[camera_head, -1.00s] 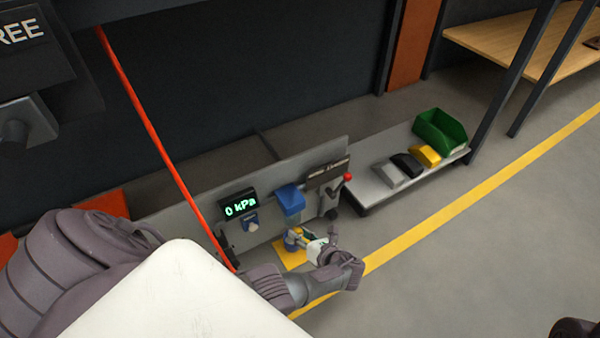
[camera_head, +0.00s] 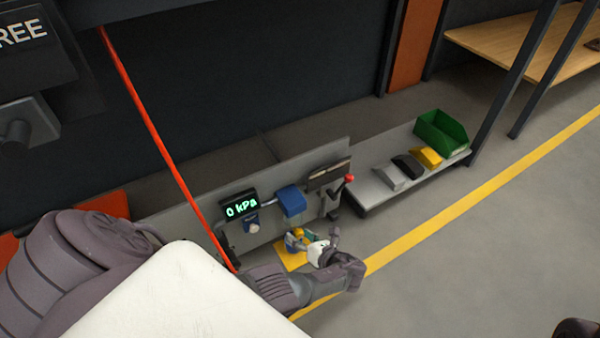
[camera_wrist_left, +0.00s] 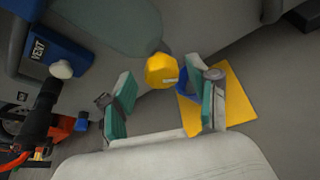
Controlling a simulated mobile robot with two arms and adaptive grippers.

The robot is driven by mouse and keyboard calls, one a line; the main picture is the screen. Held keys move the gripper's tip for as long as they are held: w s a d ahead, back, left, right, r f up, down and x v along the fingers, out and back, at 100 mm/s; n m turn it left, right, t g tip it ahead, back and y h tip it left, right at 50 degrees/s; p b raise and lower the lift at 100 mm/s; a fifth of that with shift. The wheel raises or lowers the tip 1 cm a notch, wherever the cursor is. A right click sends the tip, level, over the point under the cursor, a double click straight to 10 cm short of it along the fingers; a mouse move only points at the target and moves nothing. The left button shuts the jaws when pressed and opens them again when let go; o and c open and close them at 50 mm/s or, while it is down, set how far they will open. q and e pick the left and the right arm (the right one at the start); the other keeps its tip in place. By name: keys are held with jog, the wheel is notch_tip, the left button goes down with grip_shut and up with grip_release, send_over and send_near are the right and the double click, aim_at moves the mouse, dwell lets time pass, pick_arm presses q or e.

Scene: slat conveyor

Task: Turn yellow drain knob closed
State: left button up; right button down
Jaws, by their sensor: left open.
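The yellow drain knob (camera_wrist_left: 161,70) shows in the left wrist view just beyond the fingertips, with a blue part (camera_wrist_left: 186,82) beside it. In the head view the knob (camera_head: 298,233) is small, above a yellow floor plate (camera_head: 289,259). My left gripper (camera_head: 309,242) is open and close to the knob. In the left wrist view its teal-padded fingers (camera_wrist_left: 165,95) are spread wide, and the knob lies ahead of the gap between them. I see no clear contact.
A grey panel carries a "0 kPa" display (camera_head: 239,206), a blue box (camera_head: 291,202) and a red-tipped lever (camera_head: 349,179). A blue VENT box (camera_wrist_left: 45,52) has a white knob. A low shelf holds a green bin (camera_head: 441,132) and several blocks.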

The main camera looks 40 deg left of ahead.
pick_arm(q)
jog(key=shift+d, duration=0.1)
jog(key=v, duration=1.2)
